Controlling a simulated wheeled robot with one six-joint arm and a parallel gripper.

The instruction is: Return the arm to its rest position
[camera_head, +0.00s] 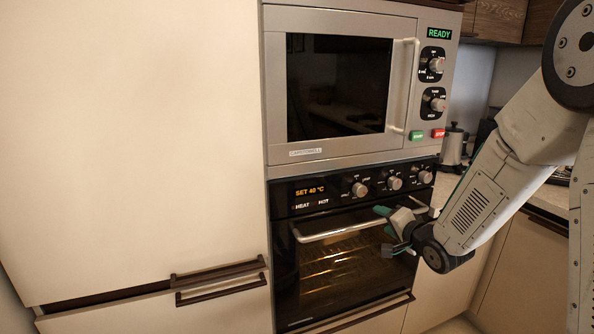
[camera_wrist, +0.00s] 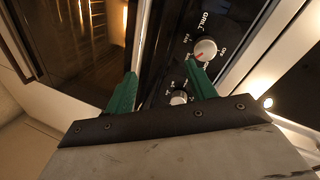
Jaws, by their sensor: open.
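My gripper (camera_head: 385,229) is at the right side of the oven (camera_head: 345,270), in front of the right end of its door handle (camera_head: 340,231). In the wrist view my gripper (camera_wrist: 165,85) shows two green fingers spread apart with nothing held between them. The oven's knobs, including one marked grill (camera_wrist: 205,49), lie just beyond the fingers. I cannot tell whether a finger touches the oven. My arm (camera_head: 485,190) comes in from the right, bent down towards the oven.
A microwave (camera_head: 340,85) reading READY sits above the oven. A tall cream cabinet (camera_head: 130,140) with dark handles fills the left. A counter (camera_head: 545,200) with a metal kettle (camera_head: 455,146) is at the right, behind my arm. The oven is lit inside and reads SET 40 °C.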

